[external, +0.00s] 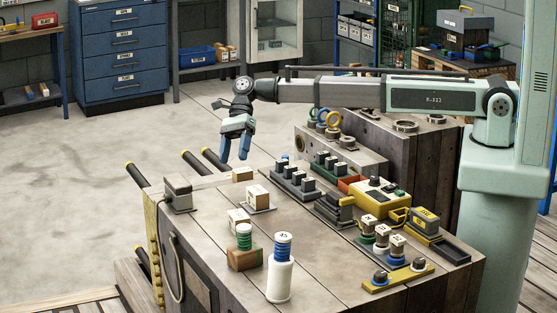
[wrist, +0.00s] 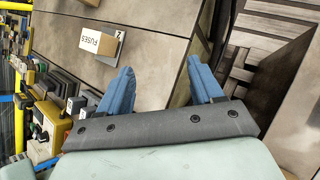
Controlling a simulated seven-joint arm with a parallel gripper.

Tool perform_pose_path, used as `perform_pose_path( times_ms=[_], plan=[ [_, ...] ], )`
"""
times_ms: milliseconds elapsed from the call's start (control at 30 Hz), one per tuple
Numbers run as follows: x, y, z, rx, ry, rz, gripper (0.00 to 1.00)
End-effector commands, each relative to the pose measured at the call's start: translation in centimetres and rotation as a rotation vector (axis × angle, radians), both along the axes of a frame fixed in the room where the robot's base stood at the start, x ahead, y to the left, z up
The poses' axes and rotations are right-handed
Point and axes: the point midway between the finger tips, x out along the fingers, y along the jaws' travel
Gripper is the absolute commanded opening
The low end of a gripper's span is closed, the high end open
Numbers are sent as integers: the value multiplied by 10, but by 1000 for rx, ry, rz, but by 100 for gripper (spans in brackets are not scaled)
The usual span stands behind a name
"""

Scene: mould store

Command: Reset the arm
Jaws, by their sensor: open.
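My gripper (external: 236,157) hangs at the end of my arm, pointing down, above the back left part of the workbench (external: 330,274). Its two blue fingers are apart with nothing between them. In the wrist view my gripper (wrist: 168,88) also shows open and empty over the bench top. The fingers touch nothing that I can see.
On the bench stand a white cylinder with a striped top (external: 280,280), a green-striped spool on a wooden block (external: 244,256), a yellow control box (external: 381,198) and racks of dark blocks (external: 294,182). Open floor lies left.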

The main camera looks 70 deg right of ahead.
Motion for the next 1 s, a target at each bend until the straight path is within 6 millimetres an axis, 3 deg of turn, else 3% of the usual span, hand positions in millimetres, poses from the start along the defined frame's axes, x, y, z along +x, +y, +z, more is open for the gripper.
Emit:
perform_pose_path(
  times_ms=[33,267,600,800,1000],
  plan=[
    [7,-29,-4,-16,26,-29,66],
    [17,-148,-22,-90,147,-140,66],
    [-3,-321,-42,-175,350,-310,66],
    [-28,-393,-52,-204,455,-389,66],
    [-67,-440,-70,-232,565,-456,66]
  ],
)
